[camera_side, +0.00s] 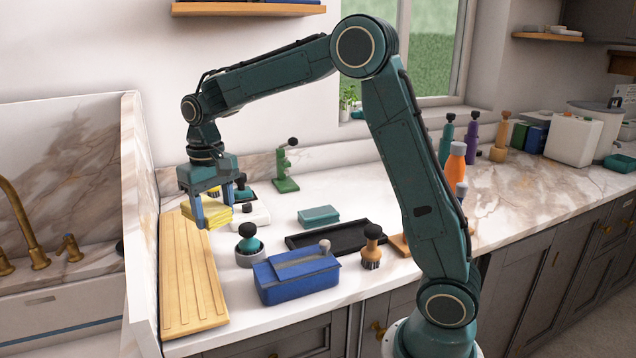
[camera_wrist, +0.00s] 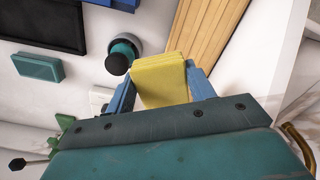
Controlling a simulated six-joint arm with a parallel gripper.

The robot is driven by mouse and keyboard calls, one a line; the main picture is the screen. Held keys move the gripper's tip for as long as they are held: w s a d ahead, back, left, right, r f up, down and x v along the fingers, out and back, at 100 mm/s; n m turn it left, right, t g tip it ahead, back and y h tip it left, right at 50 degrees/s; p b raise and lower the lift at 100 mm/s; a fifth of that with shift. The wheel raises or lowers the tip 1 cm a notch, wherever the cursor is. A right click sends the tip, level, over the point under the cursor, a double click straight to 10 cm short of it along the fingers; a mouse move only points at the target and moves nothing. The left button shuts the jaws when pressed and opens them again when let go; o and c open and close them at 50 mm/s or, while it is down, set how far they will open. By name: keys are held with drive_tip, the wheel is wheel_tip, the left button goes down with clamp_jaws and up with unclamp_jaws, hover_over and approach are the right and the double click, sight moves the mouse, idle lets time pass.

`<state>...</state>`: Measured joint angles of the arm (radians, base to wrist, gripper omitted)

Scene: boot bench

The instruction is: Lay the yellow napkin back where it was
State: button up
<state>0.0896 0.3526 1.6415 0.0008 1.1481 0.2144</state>
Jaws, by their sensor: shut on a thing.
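The yellow napkin (camera_side: 210,213) is a folded, layered block between the blue fingers of my gripper (camera_side: 212,210). The gripper is shut on it and points down near the wooden ribbed board (camera_side: 188,290). In the wrist view the napkin (camera_wrist: 160,80) sits between the two blue fingers, with the board (camera_wrist: 207,30) beyond it. The napkin appears above the board's right edge; I cannot tell if it touches anything.
A grey cup with a dark-knobbed brush (camera_side: 250,252) stands right of the board. A marble wall (camera_side: 140,190) borders the board's left.

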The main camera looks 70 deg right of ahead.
drive_tip(key=w+d+m, duration=0.3)
drive_tip(key=d+m, duration=0.3)
drive_tip(key=d, duration=0.2)
drive_tip(key=m, duration=1.8)
approach(288, 208)
drive_tip(key=shift+f, duration=3.15)
drive_tip(key=shift+f, duration=0.1)
drive_tip(key=o, duration=1.1)
drive_tip(key=shift+c, duration=0.2)
